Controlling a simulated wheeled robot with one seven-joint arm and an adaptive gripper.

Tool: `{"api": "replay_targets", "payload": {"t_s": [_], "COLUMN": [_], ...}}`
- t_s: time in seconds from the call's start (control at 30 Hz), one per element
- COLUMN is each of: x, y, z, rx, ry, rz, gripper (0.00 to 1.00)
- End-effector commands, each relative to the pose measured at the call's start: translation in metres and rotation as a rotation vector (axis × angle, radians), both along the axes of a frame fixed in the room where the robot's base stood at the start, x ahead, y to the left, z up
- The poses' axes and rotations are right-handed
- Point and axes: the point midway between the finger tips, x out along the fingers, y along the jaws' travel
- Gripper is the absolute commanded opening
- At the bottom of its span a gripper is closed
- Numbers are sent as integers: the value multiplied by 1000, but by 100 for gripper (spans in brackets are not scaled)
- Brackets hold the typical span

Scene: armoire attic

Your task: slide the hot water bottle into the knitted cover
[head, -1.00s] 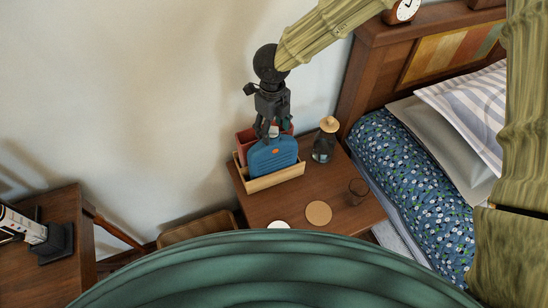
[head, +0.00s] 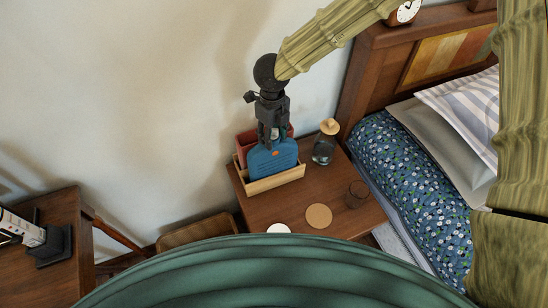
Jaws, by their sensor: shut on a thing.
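The blue hot water bottle (head: 270,162) stands upright in the head view, at a wooden holder on the bedside table. My gripper (head: 271,143) is above it, shut on its top end. A red piece (head: 246,145) stands behind the bottle in the same holder; it may be the knitted cover, but I cannot make out any knit or an opening. The bottle's lower edge is hidden by the holder's front wall, and my gripper hides part of the red piece.
The wooden holder (head: 283,183) sits at the back left of the bedside table (head: 262,212). A glass bottle with a cork-coloured top (head: 323,150) stands close on the right. A round coaster (head: 319,215), a white disc (head: 278,228) and a glass (head: 357,194) are nearer. The bed (head: 415,180) is right.

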Motion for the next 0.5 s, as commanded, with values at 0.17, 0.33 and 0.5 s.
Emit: {"api": "replay_targets", "payload": {"t_s": [0.17,0.33,0.5], "x": [1,1,1], "y": [0,0,1], "z": [8,15,21], "rx": [1,1,1], "ry": [-3,-3,-3], "rz": [-1,-1,-1], "gripper": [4,4,4]}}
